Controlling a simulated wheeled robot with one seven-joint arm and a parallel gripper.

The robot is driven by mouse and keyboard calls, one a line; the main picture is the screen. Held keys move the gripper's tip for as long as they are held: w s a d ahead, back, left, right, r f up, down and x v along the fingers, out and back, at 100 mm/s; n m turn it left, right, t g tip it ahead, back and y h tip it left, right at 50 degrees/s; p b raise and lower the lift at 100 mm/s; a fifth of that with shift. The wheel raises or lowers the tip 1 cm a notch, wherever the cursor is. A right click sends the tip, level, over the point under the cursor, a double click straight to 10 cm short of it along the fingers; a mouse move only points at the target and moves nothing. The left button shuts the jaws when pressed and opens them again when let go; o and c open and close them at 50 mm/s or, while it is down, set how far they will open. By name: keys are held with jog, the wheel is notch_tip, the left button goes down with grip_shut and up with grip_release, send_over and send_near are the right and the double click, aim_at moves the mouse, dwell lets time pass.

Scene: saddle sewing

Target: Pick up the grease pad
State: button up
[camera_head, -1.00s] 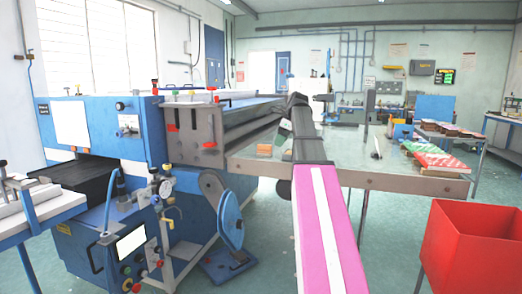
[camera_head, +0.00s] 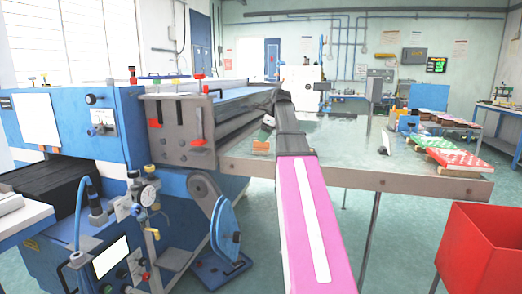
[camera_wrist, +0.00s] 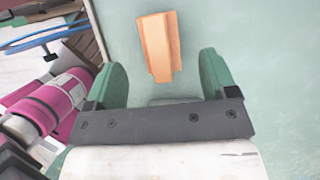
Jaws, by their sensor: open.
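An orange-tan block (camera_head: 260,146), likely the grease pad, lies on the pale green tabletop (camera_head: 335,150) near its left end. In the wrist view the block (camera_wrist: 160,47) lies just beyond the fingertips, roughly between the lines of the two fingers and slightly tilted. In the head view my gripper (camera_head: 267,128) shows small and partly hidden at the end of my pink arm, close above the block.
A blue and grey machine (camera_head: 180,130) with red levers stands left of the table. A small upright white item (camera_head: 385,143) stands right on the tabletop. Red and green patterned stacks (camera_head: 452,156) lie at its right end. A red bin (camera_head: 480,245) stands front right. The middle tabletop is clear.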

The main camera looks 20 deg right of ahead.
aim_at(260, 147)
jog(key=shift+x, duration=3)
jog(key=c, duration=1)
